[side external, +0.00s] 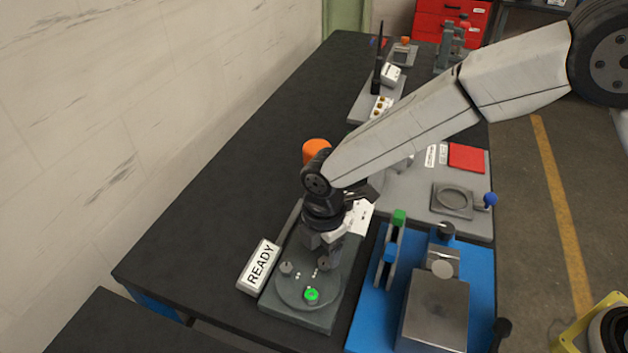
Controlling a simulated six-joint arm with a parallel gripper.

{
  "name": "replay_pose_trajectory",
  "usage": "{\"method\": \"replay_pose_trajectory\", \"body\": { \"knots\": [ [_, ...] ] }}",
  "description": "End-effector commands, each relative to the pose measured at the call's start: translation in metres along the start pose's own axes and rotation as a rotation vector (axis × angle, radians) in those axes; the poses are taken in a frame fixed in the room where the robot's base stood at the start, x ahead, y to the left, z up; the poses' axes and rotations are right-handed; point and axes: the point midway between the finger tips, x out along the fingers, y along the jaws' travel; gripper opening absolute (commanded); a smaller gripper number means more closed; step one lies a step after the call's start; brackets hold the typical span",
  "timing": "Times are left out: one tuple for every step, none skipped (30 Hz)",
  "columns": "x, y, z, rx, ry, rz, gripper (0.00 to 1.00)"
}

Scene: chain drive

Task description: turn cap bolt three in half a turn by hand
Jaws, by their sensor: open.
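My gripper (323,255) is open and points down over the round plate (299,301) on a dark grey base (323,319). Three bolts or knobs appear around the plate. One has a green glowing top (311,296) at the front. A grey one (286,268) stands at the left. A dark one (323,263) is at the back right, close under the gripper fingers. I cannot tell whether the fingers touch it. I cannot read which bolt is number three; small white dots mark the plate.
A white READY sign (260,267) stands left of the base. A blue plate (371,317) with a metal block (434,313) and green-topped post (399,217) is close on the right. A red square (467,158) lies behind. The black table is clear on the left.

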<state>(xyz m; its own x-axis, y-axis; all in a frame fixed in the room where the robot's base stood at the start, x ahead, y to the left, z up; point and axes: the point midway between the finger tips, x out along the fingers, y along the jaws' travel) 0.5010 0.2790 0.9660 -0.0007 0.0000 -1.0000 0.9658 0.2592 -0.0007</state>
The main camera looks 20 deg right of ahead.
Motion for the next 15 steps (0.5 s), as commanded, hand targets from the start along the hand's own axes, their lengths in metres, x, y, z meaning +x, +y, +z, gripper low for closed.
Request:
{"method": "replay_pose_trajectory", "body": {
  "knots": [
    [0.007,-0.001,0.000,0.000,-0.001,-0.002,0.71],
    [0.011,0.000,0.000,0.000,0.000,-0.002,0.71],
    [0.015,0.000,0.000,0.000,0.000,-0.002,0.71],
    [0.019,0.000,0.000,0.000,0.000,-0.002,0.71],
    [0.021,0.000,0.000,0.000,0.000,-0.001,0.71],
    [0.025,0.000,0.000,0.000,0.000,0.000,0.71],
    [0.027,0.000,0.000,0.000,0.000,0.000,0.71],
    [0.029,0.000,0.000,0.000,0.000,-0.001,0.71],
    [0.031,0.000,0.000,0.000,0.000,-0.001,0.71],
    [0.033,0.000,0.000,0.000,0.000,-0.001,0.71],
    [0.034,0.000,0.000,0.000,0.001,0.000,0.71],
    [0.034,0.000,0.000,0.000,0.001,0.001,0.71],
    [0.035,0.000,0.000,0.000,0.001,0.001,0.71],
    [0.035,0.000,0.000,0.000,0.001,0.001,0.71],
    [0.035,0.000,0.000,0.000,0.001,0.002,0.71]
  ]
}}
